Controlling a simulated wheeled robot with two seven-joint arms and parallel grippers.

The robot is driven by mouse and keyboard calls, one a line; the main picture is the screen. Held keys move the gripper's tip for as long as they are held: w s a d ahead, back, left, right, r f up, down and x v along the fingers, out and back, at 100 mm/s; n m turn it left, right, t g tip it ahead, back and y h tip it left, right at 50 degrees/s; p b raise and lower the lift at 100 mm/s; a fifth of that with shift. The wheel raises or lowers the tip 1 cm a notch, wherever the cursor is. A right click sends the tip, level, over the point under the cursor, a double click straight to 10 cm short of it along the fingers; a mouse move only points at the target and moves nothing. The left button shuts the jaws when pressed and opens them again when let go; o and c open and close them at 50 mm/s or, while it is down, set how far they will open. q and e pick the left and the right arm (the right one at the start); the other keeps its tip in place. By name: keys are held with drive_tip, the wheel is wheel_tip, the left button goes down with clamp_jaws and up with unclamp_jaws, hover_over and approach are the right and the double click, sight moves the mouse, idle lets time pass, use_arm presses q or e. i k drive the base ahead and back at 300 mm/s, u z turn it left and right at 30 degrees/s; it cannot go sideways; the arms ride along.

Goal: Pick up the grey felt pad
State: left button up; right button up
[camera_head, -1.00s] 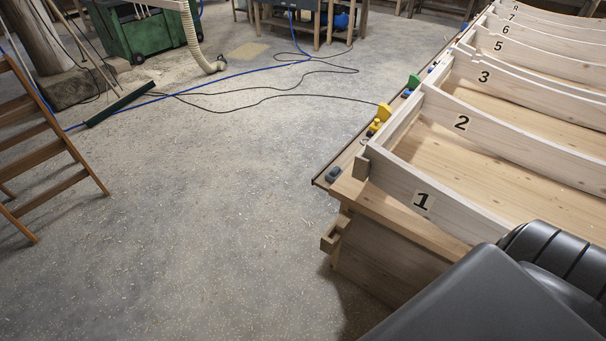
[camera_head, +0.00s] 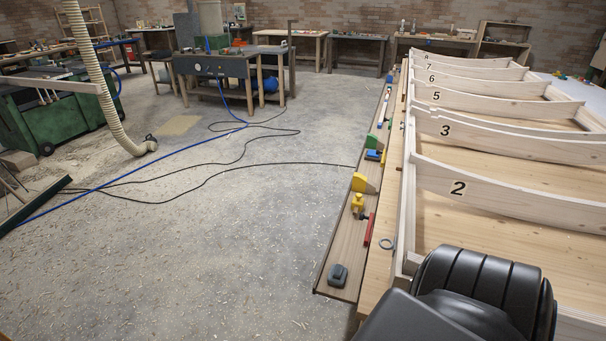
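No object is clearly recognisable as a grey felt pad. A small dark grey block (camera_head: 338,275) lies at the near end of the narrow wooden ledge (camera_head: 345,245) along the bench's left side. It is too small to tell whether it is felt. Neither of my grippers shows; only a dark part of my own body fills the lower right corner and hides the near end of the bench.
The bench (camera_head: 376,280) carries numbered curved frames (camera_head: 500,197). Yellow (camera_head: 364,184) and green (camera_head: 373,142) pieces, a red bar (camera_head: 369,229) and a grey ring (camera_head: 387,243) lie along its left side. Cables (camera_head: 150,180) cross the otherwise open floor at left.

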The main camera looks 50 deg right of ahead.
sight(338, 273)
drive_tip(key=i, duration=2.55)
drive_tip(key=z, duration=2.9)
